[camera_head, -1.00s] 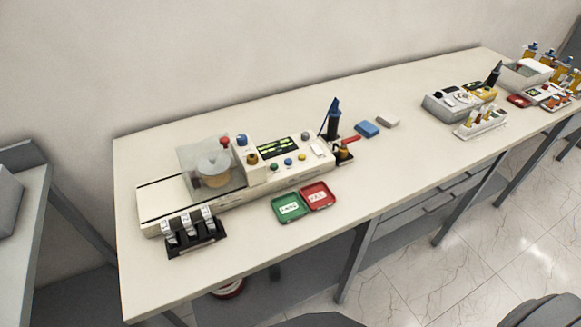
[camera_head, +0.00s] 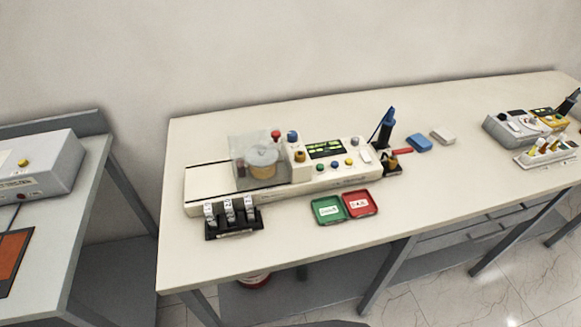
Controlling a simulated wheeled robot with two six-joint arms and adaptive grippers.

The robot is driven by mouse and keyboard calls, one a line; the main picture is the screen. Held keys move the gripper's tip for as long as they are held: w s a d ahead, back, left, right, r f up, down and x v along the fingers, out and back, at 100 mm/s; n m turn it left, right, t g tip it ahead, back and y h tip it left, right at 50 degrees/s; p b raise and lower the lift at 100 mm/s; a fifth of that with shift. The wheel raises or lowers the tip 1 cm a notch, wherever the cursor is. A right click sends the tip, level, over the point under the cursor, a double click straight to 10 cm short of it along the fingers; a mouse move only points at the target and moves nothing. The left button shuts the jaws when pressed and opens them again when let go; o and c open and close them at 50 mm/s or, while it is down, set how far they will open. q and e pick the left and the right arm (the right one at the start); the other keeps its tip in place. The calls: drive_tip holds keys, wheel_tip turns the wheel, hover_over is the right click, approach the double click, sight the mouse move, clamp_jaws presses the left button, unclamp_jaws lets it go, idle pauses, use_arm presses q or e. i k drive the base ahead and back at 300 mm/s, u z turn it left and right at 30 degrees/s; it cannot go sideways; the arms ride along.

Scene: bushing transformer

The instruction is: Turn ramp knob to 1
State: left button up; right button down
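A cream tester (camera_head: 335,177) stands on the long bench, with a green-lit display (camera_head: 325,149) on its panel. Around the display are a blue knob (camera_head: 293,136), a brown knob (camera_head: 299,157) and a grey knob (camera_head: 355,141). Small green, blue and yellow buttons sit below the display. A red knob (camera_head: 275,134) stands by the clear cover (camera_head: 246,150) over a round pot. The labels are too small to read, so I cannot tell which knob is the ramp knob or its setting. Neither of my grippers is in view.
A rack of clips (camera_head: 232,220), a green tray (camera_head: 328,210) and a red tray (camera_head: 360,204) lie in front of the tester. A dark bottle-like holder (camera_head: 386,135) and a blue block (camera_head: 419,143) stand to its right. A second bench with a grey box (camera_head: 40,168) is at left.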

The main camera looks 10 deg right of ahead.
sight(355, 140)
drive_tip(key=k, duration=0.5)
drive_tip(key=z, duration=2.25)
drive_tip(key=i, duration=1.75)
drive_tip(key=u, duration=2.3)
